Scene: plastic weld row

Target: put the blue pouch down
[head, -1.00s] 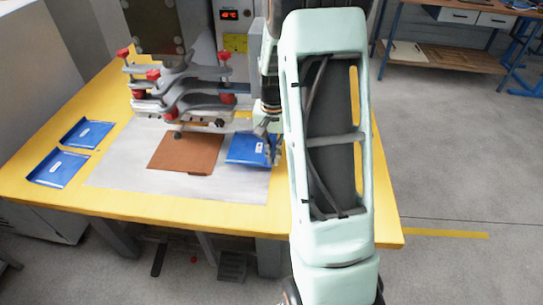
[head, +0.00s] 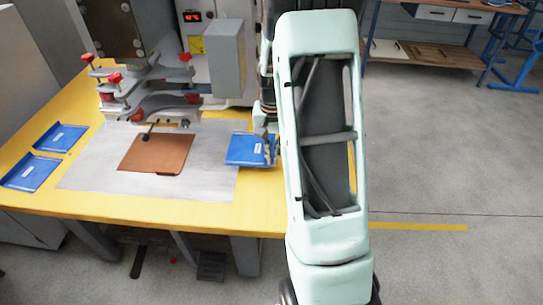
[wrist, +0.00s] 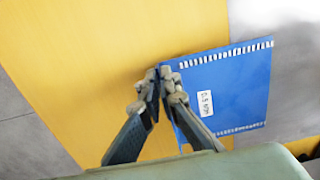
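A flat blue pouch (head: 247,149) with a white label is over the yellow table, by the right edge of the pale mat. It also shows in the wrist view (wrist: 225,90), with striped bands along two edges. My gripper (wrist: 162,82) is shut on the pouch's near edge, and the pouch sticks out to the right of the fingertips there. In the head view my gripper (head: 268,140) is partly hidden by my arm. I cannot tell how far the pouch is above the table.
Two blue pouches (head: 60,138) (head: 32,173) lie at the table's left. A brown sheet (head: 157,153) lies on the pale mat (head: 90,175) before a welding machine with red knobs (head: 140,95). Bare yellow tabletop (head: 262,195) shows in front of the held pouch.

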